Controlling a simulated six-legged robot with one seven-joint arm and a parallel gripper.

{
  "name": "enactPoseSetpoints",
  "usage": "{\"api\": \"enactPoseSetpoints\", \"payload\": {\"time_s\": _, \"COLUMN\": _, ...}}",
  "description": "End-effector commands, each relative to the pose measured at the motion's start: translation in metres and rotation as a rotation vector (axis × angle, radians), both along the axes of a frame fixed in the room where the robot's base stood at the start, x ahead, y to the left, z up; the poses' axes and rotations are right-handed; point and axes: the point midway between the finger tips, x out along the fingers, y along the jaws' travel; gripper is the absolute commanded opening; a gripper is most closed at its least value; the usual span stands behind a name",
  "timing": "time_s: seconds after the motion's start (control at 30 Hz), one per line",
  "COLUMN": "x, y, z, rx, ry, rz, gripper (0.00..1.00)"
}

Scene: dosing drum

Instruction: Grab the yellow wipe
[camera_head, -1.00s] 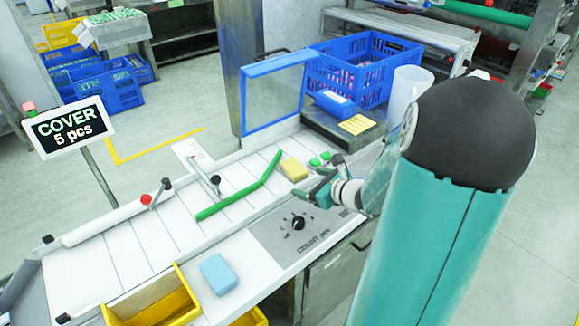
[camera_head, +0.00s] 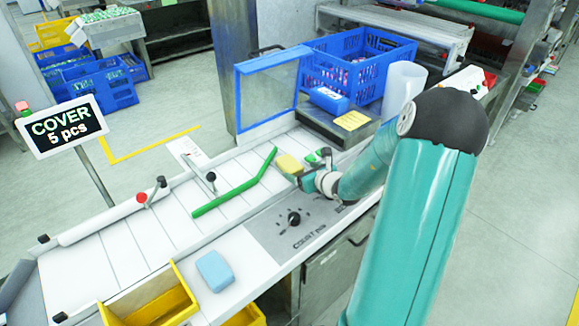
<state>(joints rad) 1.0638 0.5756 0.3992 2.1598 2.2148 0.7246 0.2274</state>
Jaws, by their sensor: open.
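The yellow wipe (camera_head: 290,165) is a small yellow block lying on the white work surface, right of the bent green bar. My gripper (camera_head: 301,177) is at the wipe's near right side, with its fingers close around or against that side. I cannot tell whether the fingers touch it. The jaws are open. Part of the wipe's near edge is hidden by my gripper.
The bent green bar (camera_head: 236,186) lies left of the wipe. The blue-framed clear cover (camera_head: 270,90) stands open behind. A blue wipe (camera_head: 215,270) and a yellow bin (camera_head: 150,303) are at the front.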

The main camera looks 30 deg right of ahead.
Motion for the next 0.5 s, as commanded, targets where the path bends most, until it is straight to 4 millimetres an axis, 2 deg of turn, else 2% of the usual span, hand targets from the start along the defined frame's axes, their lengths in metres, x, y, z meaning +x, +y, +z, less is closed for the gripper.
{"api": "enactPoseSetpoints", "payload": {"time_s": 0.2, "x": 0.029, "y": 0.001, "z": -0.014, "rx": 0.001, "ry": 0.002, "rz": 0.003, "gripper": 0.8}}
{"api": "enactPoseSetpoints", "payload": {"time_s": 0.5, "x": 0.035, "y": 0.001, "z": -0.016, "rx": 0.0, "ry": 0.002, "rz": 0.001, "gripper": 0.8}}
